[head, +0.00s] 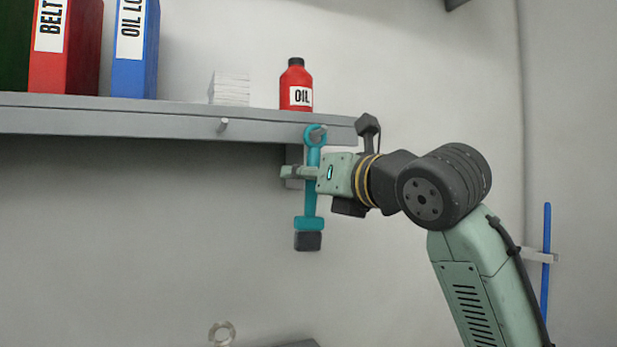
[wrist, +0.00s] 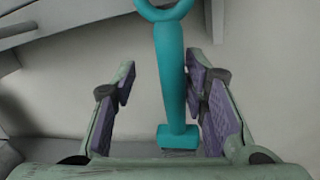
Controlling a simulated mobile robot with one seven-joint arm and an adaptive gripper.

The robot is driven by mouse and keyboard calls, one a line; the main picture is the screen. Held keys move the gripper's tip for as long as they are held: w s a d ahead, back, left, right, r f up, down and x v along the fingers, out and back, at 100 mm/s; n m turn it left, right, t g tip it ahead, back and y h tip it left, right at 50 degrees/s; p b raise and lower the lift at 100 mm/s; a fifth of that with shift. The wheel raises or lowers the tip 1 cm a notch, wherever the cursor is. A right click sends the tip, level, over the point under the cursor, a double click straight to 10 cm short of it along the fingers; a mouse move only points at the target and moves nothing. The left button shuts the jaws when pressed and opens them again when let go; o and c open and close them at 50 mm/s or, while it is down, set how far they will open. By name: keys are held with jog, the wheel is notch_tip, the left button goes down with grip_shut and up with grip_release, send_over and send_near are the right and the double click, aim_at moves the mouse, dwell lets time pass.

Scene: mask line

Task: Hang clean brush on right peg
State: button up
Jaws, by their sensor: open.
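The clean brush (head: 312,190) is teal, with a ring at the top and a dark block of bristles at the bottom. It hangs upright below the shelf edge. Its ring is at the right peg (head: 321,131), and the peg's tip appears to show through the ring. My gripper (head: 290,172) is at the middle of the handle. In the wrist view my gripper (wrist: 160,85) is open, with the brush handle (wrist: 170,70) between its fingers, closer to the right finger. A gap shows on the left side. The ring's top is cut off there.
The left peg (head: 223,125) on the grey shelf (head: 120,120) is bare. A red oil bottle (head: 296,85), a white stack (head: 230,89) and binders (head: 66,50) stand on the shelf. A blue rod-like thing (head: 546,270) hangs at the right wall.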

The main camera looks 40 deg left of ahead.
jog(key=v, duration=1.2)
jog(key=shift+f, duration=0.1)
